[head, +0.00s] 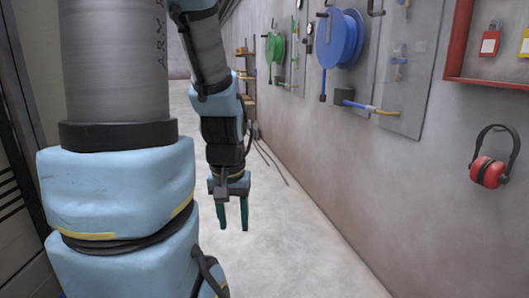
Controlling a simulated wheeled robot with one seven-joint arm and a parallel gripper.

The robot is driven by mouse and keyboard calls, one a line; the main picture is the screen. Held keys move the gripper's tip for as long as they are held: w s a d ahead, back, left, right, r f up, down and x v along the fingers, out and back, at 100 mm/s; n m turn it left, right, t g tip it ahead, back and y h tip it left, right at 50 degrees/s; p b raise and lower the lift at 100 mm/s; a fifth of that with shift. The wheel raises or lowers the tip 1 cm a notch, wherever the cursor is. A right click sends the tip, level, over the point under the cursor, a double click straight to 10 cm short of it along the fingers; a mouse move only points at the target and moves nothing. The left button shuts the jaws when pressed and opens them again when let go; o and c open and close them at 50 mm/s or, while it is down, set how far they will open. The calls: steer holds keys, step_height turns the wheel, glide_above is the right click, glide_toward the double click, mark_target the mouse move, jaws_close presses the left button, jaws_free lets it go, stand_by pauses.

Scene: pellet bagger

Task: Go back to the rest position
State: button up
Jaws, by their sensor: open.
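My gripper (229,212) hangs at the end of my arm near the middle of the head view. Its two dark green fingers point down and stand apart, with nothing between them. It is above the pale floor and clear of the wall. My large blue and grey arm links fill the left part of the view and hide what is behind them.
The wall on the right holds a blue hose reel (339,38), a green reel (275,48), red ear defenders (488,172) and a red-framed board (462,80) with padlocks. A shelf rack (247,80) stands farther back.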

step_height(320, 180, up, 12)
steer(key=p, duration=1)
steer(key=shift+w+f, duration=0.15)
steer(key=shift+w, duration=0.1)
steer(key=shift+d, duration=0.1)
